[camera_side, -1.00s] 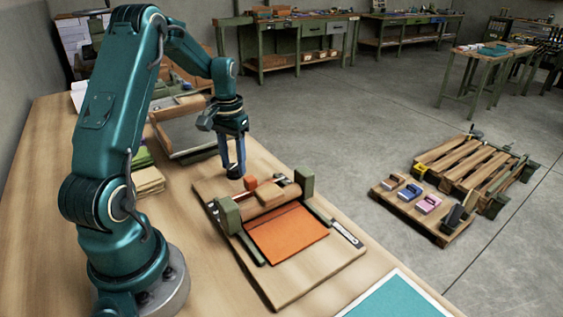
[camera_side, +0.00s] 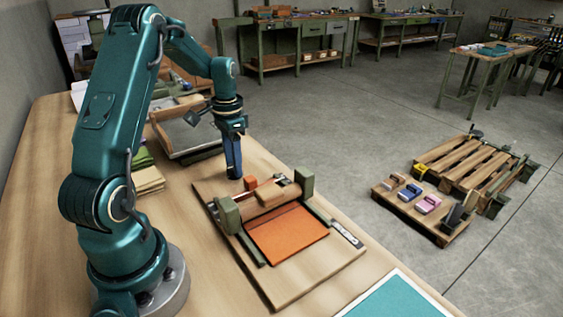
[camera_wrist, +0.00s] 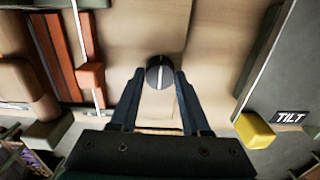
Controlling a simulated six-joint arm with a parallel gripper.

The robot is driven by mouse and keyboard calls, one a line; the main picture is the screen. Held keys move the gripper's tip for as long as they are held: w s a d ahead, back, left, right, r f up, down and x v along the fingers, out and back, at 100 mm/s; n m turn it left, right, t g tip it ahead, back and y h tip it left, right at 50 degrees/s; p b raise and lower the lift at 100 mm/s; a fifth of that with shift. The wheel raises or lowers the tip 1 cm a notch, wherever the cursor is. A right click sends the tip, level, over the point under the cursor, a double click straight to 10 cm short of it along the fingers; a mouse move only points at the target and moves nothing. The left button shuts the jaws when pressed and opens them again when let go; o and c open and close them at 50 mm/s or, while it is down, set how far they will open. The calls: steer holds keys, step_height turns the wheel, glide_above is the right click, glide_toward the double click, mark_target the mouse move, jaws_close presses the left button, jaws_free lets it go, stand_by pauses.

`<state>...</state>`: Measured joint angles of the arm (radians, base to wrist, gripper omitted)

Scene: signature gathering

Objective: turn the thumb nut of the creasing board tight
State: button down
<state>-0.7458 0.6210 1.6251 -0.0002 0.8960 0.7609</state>
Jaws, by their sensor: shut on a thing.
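The creasing board (camera_side: 290,283) lies on the bench in the side view, with green end posts, a wooden beam and an orange sheet. The thumb nut (camera_wrist: 160,66) is a dark round knob with a white line across its top, standing on bare wood. In the wrist view the line runs nearly up and down the picture. My gripper (camera_side: 234,174) points down at the board's far left corner and hides the nut in the side view. In the wrist view my gripper (camera_wrist: 160,77) has its two fingertips closed on the nut's sides.
An orange slider block (camera_wrist: 91,75) on a rod is left of the nut in the wrist view. Green and tan stacks (camera_side: 148,180) lie left of the board.

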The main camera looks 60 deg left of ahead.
steer(key=shift+r, duration=0.1)
steer(key=shift+c, duration=1.8)
jaws_free()
steer(key=shift+r, duration=2.55)
